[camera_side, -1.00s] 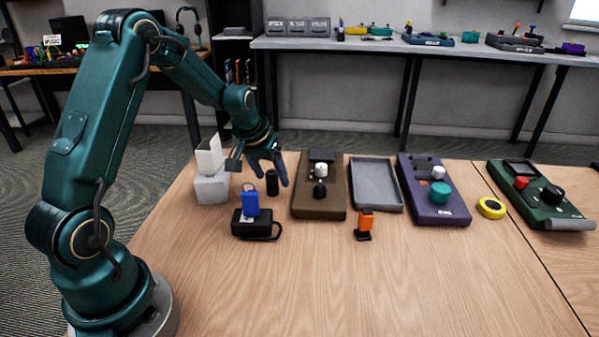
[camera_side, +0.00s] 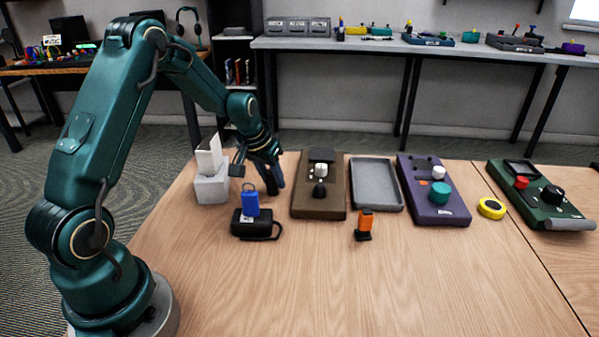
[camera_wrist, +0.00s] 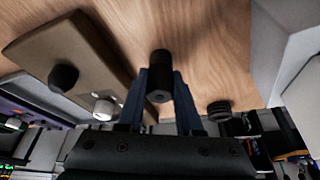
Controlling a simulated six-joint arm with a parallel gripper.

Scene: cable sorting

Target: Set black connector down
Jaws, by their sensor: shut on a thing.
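The black connector (camera_wrist: 160,72) is a small dark cylinder between the two fingers of my gripper (camera_wrist: 161,88) in the wrist view. My gripper is shut on it. In the side view my gripper (camera_side: 272,184) is low over the wooden table, left of the brown device, and its fingers mostly hide the connector. The connector appears upright at table level; I cannot see its contact with the wood clearly.
A brown device (camera_side: 332,206) with black and white knobs stands close on the right. A white block (camera_side: 211,189) is on the left. A black case with a blue tag (camera_side: 250,203) and an orange part (camera_side: 365,226) are nearer. The front table is clear.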

